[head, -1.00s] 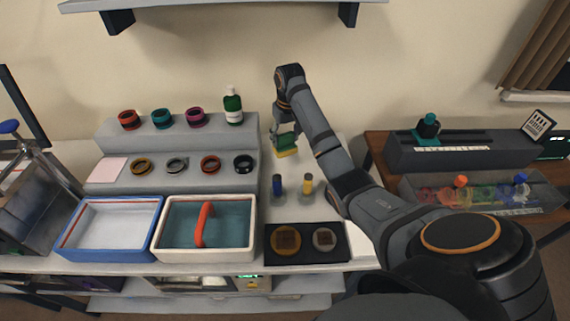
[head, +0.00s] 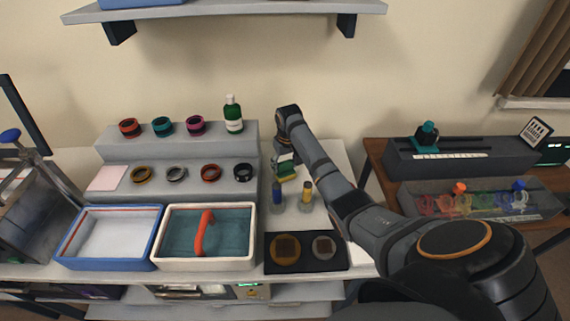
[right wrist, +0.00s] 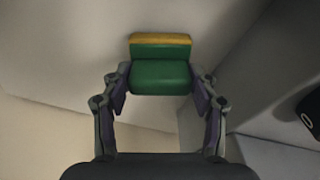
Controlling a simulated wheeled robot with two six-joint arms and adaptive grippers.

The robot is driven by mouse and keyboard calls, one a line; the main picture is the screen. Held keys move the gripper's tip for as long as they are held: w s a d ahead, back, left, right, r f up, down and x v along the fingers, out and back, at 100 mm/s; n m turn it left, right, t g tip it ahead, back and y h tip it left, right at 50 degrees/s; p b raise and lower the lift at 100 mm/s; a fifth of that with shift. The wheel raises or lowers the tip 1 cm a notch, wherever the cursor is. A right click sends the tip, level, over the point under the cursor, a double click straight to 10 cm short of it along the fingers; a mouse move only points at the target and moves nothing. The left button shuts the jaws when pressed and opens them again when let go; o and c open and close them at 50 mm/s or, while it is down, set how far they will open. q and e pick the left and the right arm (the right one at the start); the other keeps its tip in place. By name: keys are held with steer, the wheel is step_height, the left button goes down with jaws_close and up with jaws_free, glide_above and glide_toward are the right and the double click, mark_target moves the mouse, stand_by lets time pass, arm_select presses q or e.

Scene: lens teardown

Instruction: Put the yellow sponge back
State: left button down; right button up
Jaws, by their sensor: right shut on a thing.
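The yellow sponge (head: 288,178) with a green upper part is at the back of the table, right of the grey stepped rack. It also shows in the right wrist view (right wrist: 160,76), green towards me and yellow along its far edge. My right gripper (head: 284,165) is shut on its green part from above. In the right wrist view, the two fingers (right wrist: 160,92) press on the sponge's left and right sides. I cannot tell whether its underside touches the table. My left gripper is not in view.
A blue-topped post (head: 277,194) and a yellow-topped post (head: 307,193) stand just in front of the sponge. The grey stepped rack (head: 180,152) with rings and a green bottle (head: 233,115) is left. A black mat (head: 306,262) lies in front. Bare table shows right of the posts.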

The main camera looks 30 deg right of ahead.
mark_target(287, 173)
steer(key=o, duration=1.1)
step_height(287, 173, up, 12)
steer(key=s, duration=0.1)
steer(key=shift+s+b, duration=0.2)
steer(key=shift+b, duration=0.15)
steer(key=shift+a+r, duration=0.1)
steer(key=shift+r, duration=0.05)
